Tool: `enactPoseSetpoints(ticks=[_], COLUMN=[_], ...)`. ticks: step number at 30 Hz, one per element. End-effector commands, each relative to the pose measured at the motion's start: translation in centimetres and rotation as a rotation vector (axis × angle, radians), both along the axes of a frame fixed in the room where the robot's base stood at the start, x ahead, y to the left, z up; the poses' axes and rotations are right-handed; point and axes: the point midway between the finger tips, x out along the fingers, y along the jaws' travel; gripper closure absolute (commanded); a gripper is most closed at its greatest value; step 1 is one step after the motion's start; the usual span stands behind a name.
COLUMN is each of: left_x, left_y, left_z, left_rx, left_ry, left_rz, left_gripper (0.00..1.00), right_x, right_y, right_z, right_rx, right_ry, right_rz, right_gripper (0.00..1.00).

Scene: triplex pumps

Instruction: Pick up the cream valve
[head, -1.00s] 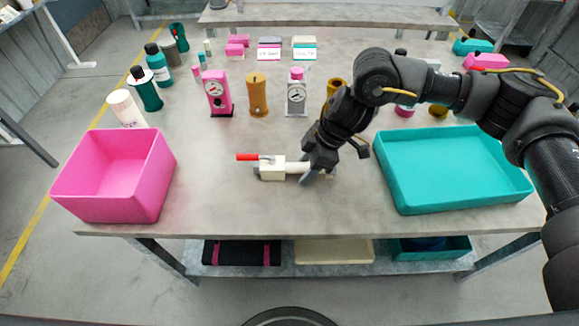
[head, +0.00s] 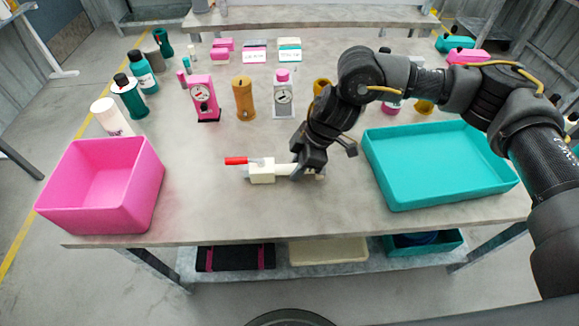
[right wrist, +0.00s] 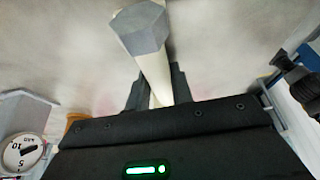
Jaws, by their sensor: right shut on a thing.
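The cream valve (head: 262,175) lies on its side near the front middle of the grey table, with a red handle (head: 236,160) pointing left. My right gripper (head: 304,173) is shut on the valve's cream pipe at its right end. In the right wrist view the cream pipe (right wrist: 153,75) runs between the two fingers (right wrist: 155,92), and its grey hexagonal end (right wrist: 139,28) points away from the palm. I cannot tell any gap between the valve and the table. My left gripper is not in view.
A pink bin (head: 60,205) stands at the left and a teal tray (head: 440,197) at the right. Behind are a pink gauge unit (head: 203,95), a mustard cylinder (head: 243,98) and a silver gauge unit (head: 283,98). Bottles stand at the back left. The table around the valve is clear.

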Motion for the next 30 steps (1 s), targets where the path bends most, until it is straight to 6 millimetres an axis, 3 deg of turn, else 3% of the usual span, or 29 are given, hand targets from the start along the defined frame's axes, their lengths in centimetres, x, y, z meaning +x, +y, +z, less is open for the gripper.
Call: enactPoseSetpoints(ticks=[15,21,30], left_x=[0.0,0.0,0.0], left_y=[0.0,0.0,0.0], left_z=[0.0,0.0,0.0], left_rx=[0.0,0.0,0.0], left_ry=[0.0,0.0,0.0], left_rz=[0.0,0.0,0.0], left_gripper=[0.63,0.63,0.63], right_x=[0.1,0.1,0.1], right_y=[0.1,0.0,0.0], right_z=[9.0,10.3,10.4], right_rx=[0.003,0.001,0.002], right_ry=[-0.005,-0.004,-0.003], right_rz=[0.0,-0.001,0.0], right_gripper=[1.0,1.0,1.0])
